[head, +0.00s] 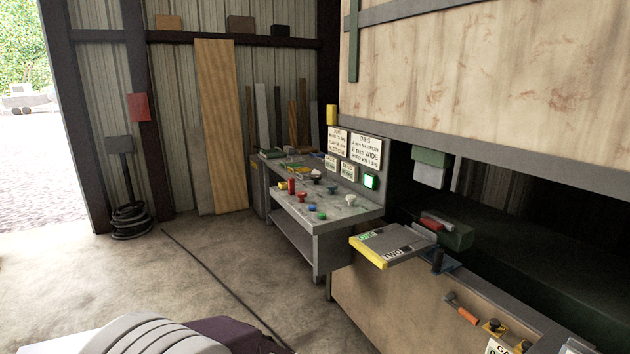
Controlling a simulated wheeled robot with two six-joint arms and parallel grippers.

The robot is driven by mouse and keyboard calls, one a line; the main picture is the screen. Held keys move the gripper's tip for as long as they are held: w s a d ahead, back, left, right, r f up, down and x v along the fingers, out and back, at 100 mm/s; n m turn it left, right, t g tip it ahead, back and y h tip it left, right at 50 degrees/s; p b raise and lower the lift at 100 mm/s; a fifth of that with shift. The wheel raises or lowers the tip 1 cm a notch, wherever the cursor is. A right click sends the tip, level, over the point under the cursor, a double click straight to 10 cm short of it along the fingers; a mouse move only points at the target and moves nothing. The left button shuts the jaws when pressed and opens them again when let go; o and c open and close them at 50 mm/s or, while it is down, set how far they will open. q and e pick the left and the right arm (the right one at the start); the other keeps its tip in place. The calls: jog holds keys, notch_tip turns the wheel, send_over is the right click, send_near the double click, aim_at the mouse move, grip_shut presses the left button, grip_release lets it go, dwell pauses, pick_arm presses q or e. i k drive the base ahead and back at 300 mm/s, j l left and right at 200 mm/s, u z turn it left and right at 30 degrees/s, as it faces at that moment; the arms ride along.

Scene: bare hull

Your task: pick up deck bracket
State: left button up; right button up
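I cannot tell for sure which thing is the deck bracket; nothing in the head view reads clearly as one. Small coloured parts lie on the grey metal workbench (352,216) in the middle, among them a red one (291,187), a blue one (321,215) and a white one (349,200). They are too small to tell their shapes well. Neither of my grippers shows in this view.
A grey plate with a yellow edge (370,252) juts out right of the bench. An orange-handled tool (462,309) is at the lower right. Signs (366,151) and a green-lit box (371,180) are above the bench. Concrete floor (215,265) is open left of it.

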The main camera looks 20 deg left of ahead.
aim_at(307, 175)
jog(key=i+j+u, duration=1.15)
jog(key=i, duration=0.2)
jog(key=i+j+u, duration=0.1)
jog(key=i+u, duration=0.3)
jog(key=i, duration=1.35)
jog(key=i+z, duration=0.1)
jog(key=i, duration=1.25)
jog(key=i+z, duration=0.4)
jog(key=i+j+z, duration=0.15)
jog(key=i+z, duration=0.25)
jog(key=i, duration=0.2)
jog(key=i+j+z, duration=0.25)
jog(key=i+z, duration=0.2)
jog(key=i+l+z, duration=0.1)
jog(key=z, duration=0.3)
jog(key=i+z, duration=0.55)
jog(key=z, duration=0.3)
jog(key=i+j+z, duration=0.15)
jog(key=z, duration=0.25)
jog(key=i+j+z, duration=0.2)
jog(key=z, duration=0.2)
jog(key=i, duration=0.05)
